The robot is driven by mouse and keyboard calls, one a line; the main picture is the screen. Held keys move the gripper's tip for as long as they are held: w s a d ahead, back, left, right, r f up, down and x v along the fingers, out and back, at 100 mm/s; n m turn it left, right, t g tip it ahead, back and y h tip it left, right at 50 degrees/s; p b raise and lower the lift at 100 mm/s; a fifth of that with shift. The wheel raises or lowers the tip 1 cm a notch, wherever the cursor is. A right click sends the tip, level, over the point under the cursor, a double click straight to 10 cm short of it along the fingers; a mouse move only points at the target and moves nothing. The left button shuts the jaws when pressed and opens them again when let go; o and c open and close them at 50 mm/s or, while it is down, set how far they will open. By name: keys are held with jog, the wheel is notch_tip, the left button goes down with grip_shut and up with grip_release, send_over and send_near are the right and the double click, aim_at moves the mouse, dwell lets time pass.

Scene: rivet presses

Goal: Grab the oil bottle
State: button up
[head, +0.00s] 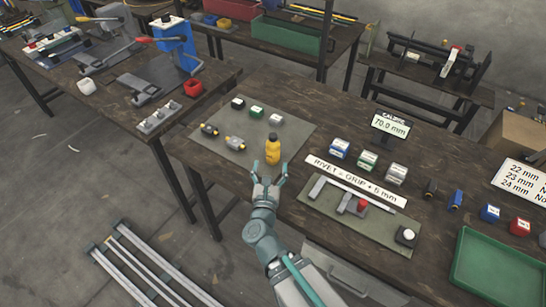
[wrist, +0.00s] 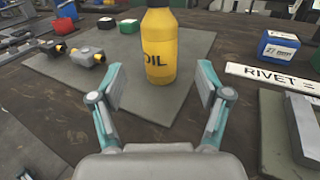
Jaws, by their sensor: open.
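The yellow oil bottle (head: 273,150) stands upright near the front right corner of a grey mat (head: 285,122). In the wrist view the bottle (wrist: 160,50) shows the word OIL, and its top is cut off by the picture's edge. My gripper (head: 269,180) is just in front of the bottle in the head view. In the wrist view my gripper (wrist: 160,88) is open and empty, its fingers spread. The bottle shows in the gap between them, slightly beyond the fingertips. I cannot tell whether a finger touches it.
To the right lie the RIVET strip (head: 355,180) and a gauge plate (head: 325,212). A blue press (head: 177,45) stands on another table.

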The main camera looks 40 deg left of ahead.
aim_at(272, 155)
jog(key=shift+x, duration=1.55)
jog(key=p+x, duration=0.2)
jog(key=x, duration=0.2)
jog(key=shift+w+a+p, duration=0.15)
jog(key=shift+w+p, duration=0.1)
jog(key=shift+p, duration=0.05)
jog(key=c, duration=1.3)
jog(key=shift+c, duration=0.2)
